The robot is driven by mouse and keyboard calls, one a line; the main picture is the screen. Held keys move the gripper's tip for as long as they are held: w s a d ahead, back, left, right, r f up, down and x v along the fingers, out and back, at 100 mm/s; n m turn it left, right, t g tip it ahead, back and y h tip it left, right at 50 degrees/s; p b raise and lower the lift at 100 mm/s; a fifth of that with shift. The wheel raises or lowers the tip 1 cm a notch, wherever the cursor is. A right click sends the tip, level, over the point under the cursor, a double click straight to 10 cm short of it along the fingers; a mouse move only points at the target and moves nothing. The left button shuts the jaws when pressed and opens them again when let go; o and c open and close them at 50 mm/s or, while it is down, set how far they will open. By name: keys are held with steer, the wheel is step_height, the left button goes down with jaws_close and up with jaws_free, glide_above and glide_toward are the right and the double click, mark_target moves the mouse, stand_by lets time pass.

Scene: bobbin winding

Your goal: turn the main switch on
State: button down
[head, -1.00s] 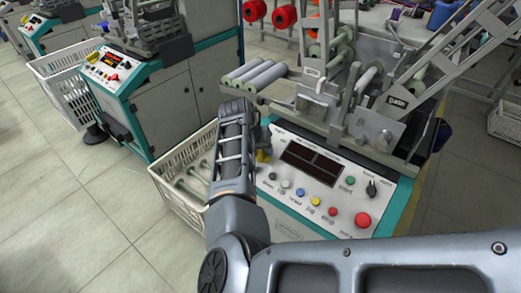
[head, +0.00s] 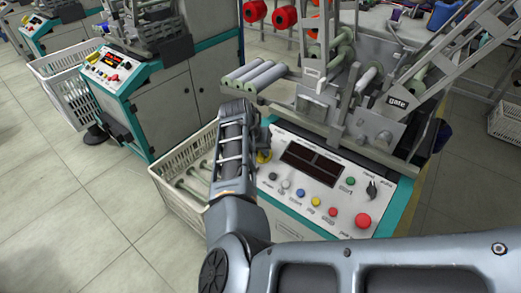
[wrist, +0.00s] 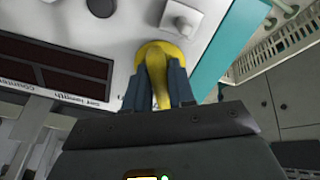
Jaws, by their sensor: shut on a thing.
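The main switch, a yellow rotary knob (wrist: 158,62) on a round yellow base, sits at the corner of the white control panel. In the wrist view my gripper (wrist: 160,88) has its two dark fingers on either side of the knob's grip, shut on it. In the head view the yellow knob (head: 264,157) shows only in part, beside my arm at the panel's left edge. My arm hides most of the fingers there.
The control panel (head: 325,196) has a dark display (head: 313,162), several coloured buttons, a red button (head: 362,220) and a black selector (head: 372,190). A white basket with green rods (head: 178,207) stands left of the machine. Rollers and metal arms rise behind the panel.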

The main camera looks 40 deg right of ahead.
steer(key=shift+m, duration=0.3)
steer(key=m+b, duration=0.2)
steer(key=m, duration=0.3)
steer(key=shift+s+f+m, duration=0.1)
steer(key=shift+m, duration=0.2)
steer(key=m+b, duration=0.2)
steer(key=m, duration=0.3)
steer(key=shift+m, duration=0.3)
steer(key=c, duration=1)
jaws_free()
steer(key=shift+c, duration=0.2)
steer(key=v, duration=0.8)
steer(key=shift+p, duration=0.35)
